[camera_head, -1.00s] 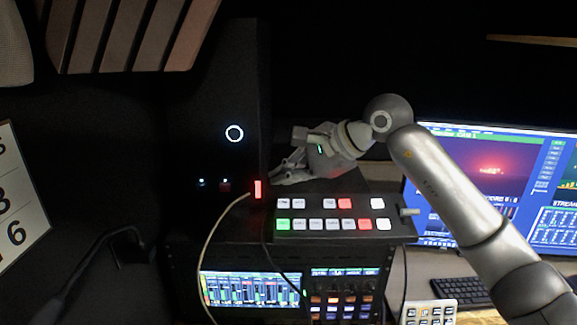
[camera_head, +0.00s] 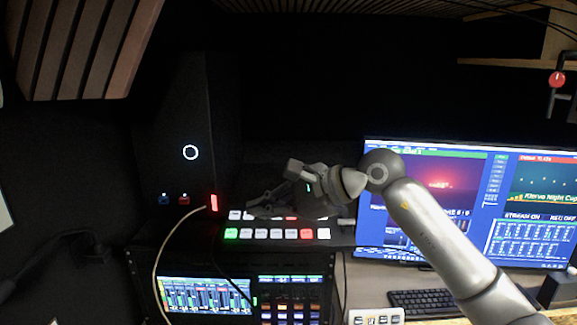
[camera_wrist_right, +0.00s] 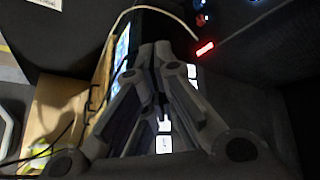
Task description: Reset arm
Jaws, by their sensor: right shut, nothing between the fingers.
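My right gripper (camera_head: 268,203) is above the back part of the switcher panel with lit buttons (camera_head: 275,235), and hides some of its upper row. It is shut and empty. My right arm comes in from the lower right of the head view. In the right wrist view the closed fingers of my right gripper (camera_wrist_right: 155,52) point toward the top, with a few white buttons (camera_wrist_right: 164,145) seen between and beside them. I cannot tell whether the fingertips touch the panel. My left gripper is not in view.
A black tower (camera_head: 190,120) with a white ring light stands left of the gripper, with a red-lit plug (camera_head: 214,202) and pale cable. A monitor (camera_head: 470,190) is at the right, a keyboard (camera_head: 425,302) below it. A rack screen (camera_head: 205,297) sits below the panel.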

